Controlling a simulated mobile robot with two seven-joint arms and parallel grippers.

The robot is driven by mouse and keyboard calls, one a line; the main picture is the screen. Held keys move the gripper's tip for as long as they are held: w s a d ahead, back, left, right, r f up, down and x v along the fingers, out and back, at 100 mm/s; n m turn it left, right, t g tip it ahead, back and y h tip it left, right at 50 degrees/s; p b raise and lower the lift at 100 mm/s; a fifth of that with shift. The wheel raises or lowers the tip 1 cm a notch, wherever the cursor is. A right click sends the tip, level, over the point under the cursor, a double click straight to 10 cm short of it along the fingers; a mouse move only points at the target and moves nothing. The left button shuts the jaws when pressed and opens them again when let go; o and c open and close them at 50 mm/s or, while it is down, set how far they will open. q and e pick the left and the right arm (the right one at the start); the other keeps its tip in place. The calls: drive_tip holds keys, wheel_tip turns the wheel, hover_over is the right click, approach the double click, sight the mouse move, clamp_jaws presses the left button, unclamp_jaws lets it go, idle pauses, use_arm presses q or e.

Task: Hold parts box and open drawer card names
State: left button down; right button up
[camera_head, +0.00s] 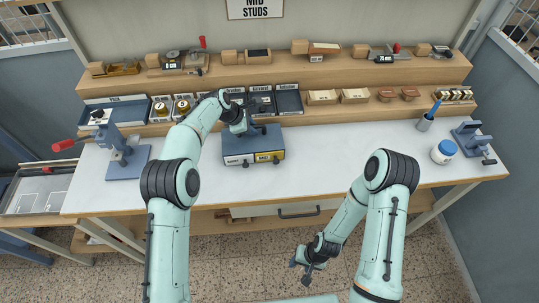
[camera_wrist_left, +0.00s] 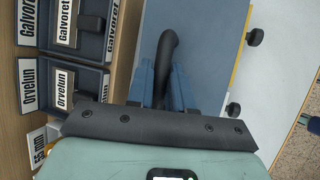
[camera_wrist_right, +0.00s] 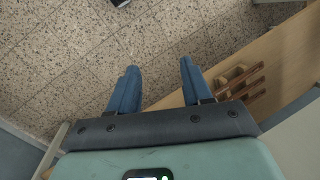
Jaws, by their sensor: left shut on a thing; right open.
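The parts box (camera_head: 253,147) is a blue-grey box standing on the white bench top. Its front has two small drawers with dark knobs, the left one with a pale label and the right one with a yellow label (camera_head: 269,156); both look shut. My left gripper (camera_head: 256,129) is over the box, shut on its dark top handle, which also shows in the left wrist view (camera_wrist_left: 166,55). The card (camera_head: 255,8) on the back wall reads "MID STUDS". My right gripper (camera_head: 305,263) is open and empty, in front of and below the bench edge; its fingers (camera_wrist_right: 157,85) show floor between them.
Labelled trays (camera_head: 288,102) and a wooden shelf (camera_head: 340,73) stand behind the box. A blue press (camera_head: 122,150) is at left.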

drive_tip(key=w+r+h, duration=0.2)
drive_tip(key=w+r, duration=0.6)
drive_tip(key=w, duration=0.2)
wheel_tip(320, 180, up, 23)
drive_tip(key=n+t+h, duration=0.2)
drive_tip(key=t+h, duration=0.2)
drive_tip(key=t, duration=0.1)
hover_over(276, 162)
drive_tip(key=s+a, duration=0.3)
drive_tip(key=s, duration=0.2)
drive_tip(key=x, duration=1.2)
drive_tip(key=shift+a, duration=0.1)
clamp_jaws()
